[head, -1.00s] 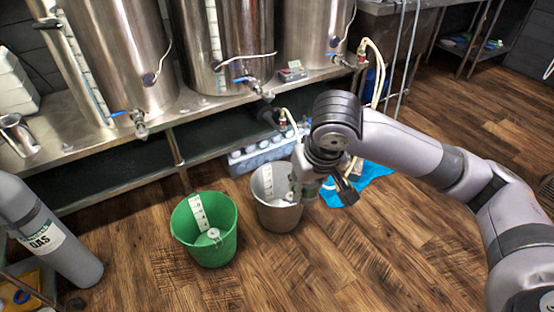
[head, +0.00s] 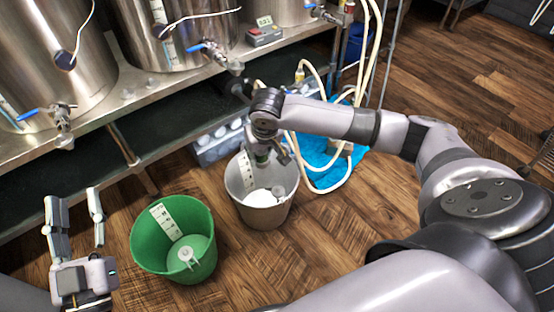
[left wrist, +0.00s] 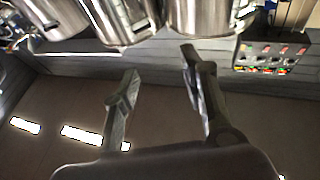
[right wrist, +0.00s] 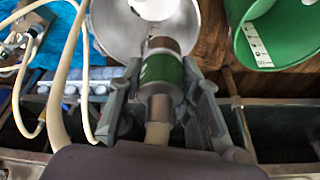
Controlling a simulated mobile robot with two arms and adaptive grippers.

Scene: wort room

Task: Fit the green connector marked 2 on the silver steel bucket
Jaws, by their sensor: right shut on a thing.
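The silver steel bucket (head: 277,213) stands on the wooden floor with a white strip and a pale round thing inside. It also shows at the top of the right wrist view (right wrist: 112,22). My right gripper (head: 272,158) is over the bucket's back rim. In the right wrist view my right gripper (right wrist: 162,85) is shut on the green connector (right wrist: 161,72), a green band between metal ends. Its front end points toward the bucket; I cannot tell whether they touch. No number is readable on it. My left gripper (head: 74,208) is open and empty, left of the green bucket.
A green bucket (head: 147,245) with a marked strip stands left of the silver one. Pale hoses (head: 333,85) hang by a blue sheet (head: 335,178) at right. A steel bench (head: 152,93) carries kettles with blue-handled taps. Bare floor lies in front of the buckets.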

